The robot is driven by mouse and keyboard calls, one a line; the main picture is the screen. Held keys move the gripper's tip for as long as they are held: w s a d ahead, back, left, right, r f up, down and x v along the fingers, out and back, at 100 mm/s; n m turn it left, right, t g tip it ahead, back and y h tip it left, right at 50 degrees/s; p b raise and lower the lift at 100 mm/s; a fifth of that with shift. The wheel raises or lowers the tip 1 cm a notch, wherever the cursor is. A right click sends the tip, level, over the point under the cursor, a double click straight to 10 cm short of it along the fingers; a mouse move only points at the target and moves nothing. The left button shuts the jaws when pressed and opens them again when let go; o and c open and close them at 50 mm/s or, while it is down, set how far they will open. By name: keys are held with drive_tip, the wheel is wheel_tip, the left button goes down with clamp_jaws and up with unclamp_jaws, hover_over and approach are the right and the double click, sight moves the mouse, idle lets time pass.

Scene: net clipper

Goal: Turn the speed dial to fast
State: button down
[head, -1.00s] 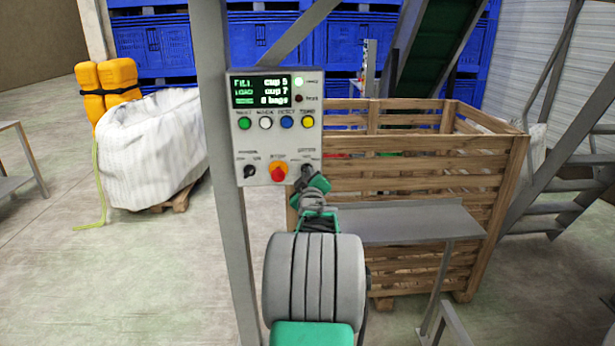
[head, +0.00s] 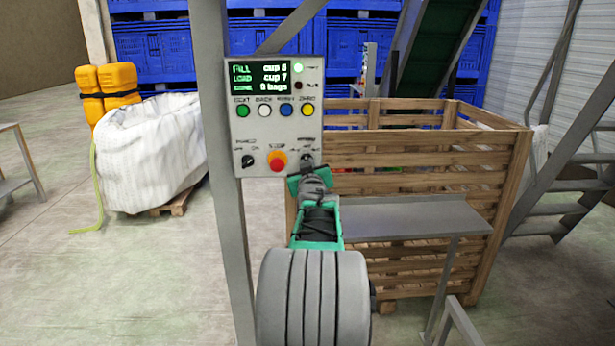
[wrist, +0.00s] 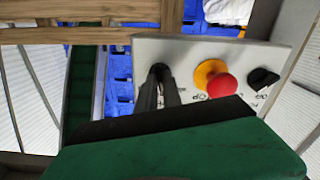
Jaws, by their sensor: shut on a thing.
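The grey control panel (head: 262,165) is fixed to a metal post. Its lower right dial (head: 306,159), a black knob, sits to the right of the red stop button (head: 277,161) on its yellow ring. My gripper (head: 307,168) is at this dial, with its fingers shut on it. The wrist view also shows the fingers (wrist: 158,92) closed around the dial (wrist: 160,70), partly covering it. The dial's labels are too small or hidden to read, so I cannot tell its setting. A second black knob (head: 248,161) sits at the lower left of the panel.
A lit display (head: 259,74) and a row of coloured buttons (head: 286,110) lie above the dials. A wooden crate (head: 425,163) stands behind on the right, with a grey metal shelf (head: 410,216) in front. A white bulk bag (head: 155,150) stands left.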

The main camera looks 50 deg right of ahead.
drive_tip(key=m+b, duration=0.7)
drive_tip(key=m, duration=0.5)
idle(0.5)
drive_tip(key=c, duration=1.5)
unclamp_jaws()
drive_tip(key=shift+s+a+b, duration=0.1)
drive_tip(key=shift+b, duration=0.2)
drive_tip(key=v, duration=0.7)
drive_tip(key=shift+s+a, duration=0.2)
